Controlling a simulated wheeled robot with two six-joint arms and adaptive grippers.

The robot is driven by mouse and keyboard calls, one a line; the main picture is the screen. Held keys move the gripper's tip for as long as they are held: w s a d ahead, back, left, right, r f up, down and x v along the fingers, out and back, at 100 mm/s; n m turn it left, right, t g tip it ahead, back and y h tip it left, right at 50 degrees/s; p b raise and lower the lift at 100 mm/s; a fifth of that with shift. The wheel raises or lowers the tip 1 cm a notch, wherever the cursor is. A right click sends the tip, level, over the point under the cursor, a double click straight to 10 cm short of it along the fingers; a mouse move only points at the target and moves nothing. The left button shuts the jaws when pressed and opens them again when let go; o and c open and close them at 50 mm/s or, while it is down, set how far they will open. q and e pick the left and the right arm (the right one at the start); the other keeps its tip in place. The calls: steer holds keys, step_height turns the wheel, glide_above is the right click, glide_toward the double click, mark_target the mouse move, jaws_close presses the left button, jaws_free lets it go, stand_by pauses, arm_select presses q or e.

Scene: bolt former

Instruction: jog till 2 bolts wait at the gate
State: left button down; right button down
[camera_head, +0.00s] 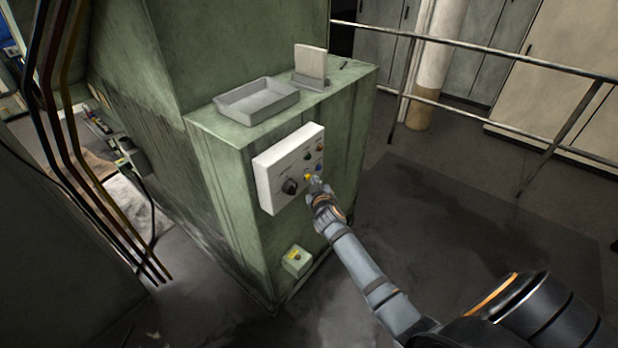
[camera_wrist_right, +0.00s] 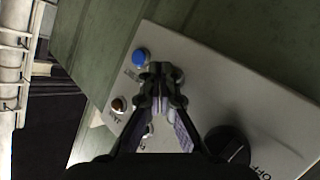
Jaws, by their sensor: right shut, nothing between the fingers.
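A white control panel (camera_head: 275,181) is on the front of the green machine. It carries a black rotary knob (camera_head: 289,186), a yellow button (camera_head: 307,177), a blue button (camera_head: 318,168) and a red button (camera_head: 320,147). My right gripper (camera_head: 313,183) is shut and empty, its tips close to the panel by the yellow and blue buttons. In the right wrist view the shut fingertips (camera_wrist_right: 160,76) are beside the blue button (camera_wrist_right: 140,57); I cannot tell whether they touch anything. No bolts or gate can be made out. My left gripper is not in view.
A grey tray (camera_head: 257,112) and a small upright plate (camera_head: 310,61) stand on the machine's top ledge. A metal railing (camera_head: 490,50) runs at the right. Dark pipes (camera_head: 60,140) stand at left.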

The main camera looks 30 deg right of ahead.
steer(key=shift+s+d, duration=0.15)
steer(key=shift+s, duration=0.25)
steer(key=s, duration=0.1)
steer(key=s+d, duration=0.1)
steer(key=s, duration=0.1)
steer(key=s+d+p, duration=0.1)
steer(key=shift+s, duration=0.3)
stand_by(0.4)
